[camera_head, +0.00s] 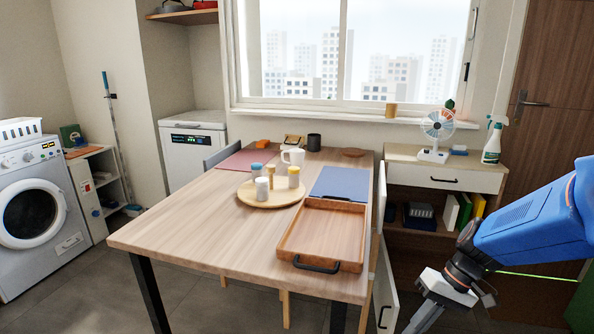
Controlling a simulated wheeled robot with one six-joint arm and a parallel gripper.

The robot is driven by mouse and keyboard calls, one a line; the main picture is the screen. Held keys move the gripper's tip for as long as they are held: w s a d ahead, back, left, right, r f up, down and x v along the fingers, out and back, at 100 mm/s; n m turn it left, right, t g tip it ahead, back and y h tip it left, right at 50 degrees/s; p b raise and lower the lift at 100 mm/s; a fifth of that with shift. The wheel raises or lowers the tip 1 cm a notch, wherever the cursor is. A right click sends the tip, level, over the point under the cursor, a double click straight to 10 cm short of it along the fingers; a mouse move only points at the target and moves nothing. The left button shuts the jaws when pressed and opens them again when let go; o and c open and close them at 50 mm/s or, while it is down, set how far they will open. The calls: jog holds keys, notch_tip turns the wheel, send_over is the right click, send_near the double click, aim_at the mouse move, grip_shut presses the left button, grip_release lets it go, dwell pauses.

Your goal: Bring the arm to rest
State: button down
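My blue arm (535,220) reaches in from the right edge, in front of the low cabinet. It slopes down to the left to a black wrist joint (465,268). My gripper (440,298), pale grey and dark, is at the lower right, pointing down and left. It is partly cut off by the bottom edge. Its fingertips do not show clearly, so I cannot tell if it is open or shut. I see no object in it. It is right of the wooden table (180,238), apart from the tabletop.
A white door panel (385,290) with a dark handle stands close left of my gripper. The cabinet (440,178) behind bears a fan (437,128) and a spray bottle (492,143). A wooden tray (325,235) lies near the table's right edge. Floor is free at the lower left.

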jog(key=s+d+r+t+h, duration=0.2)
jog(key=s+r+t+h, duration=0.3)
jog(key=s+r, duration=0.4)
jog(key=shift+s+r+t+h, duration=0.4)
jog(key=shift+r+t, duration=0.2)
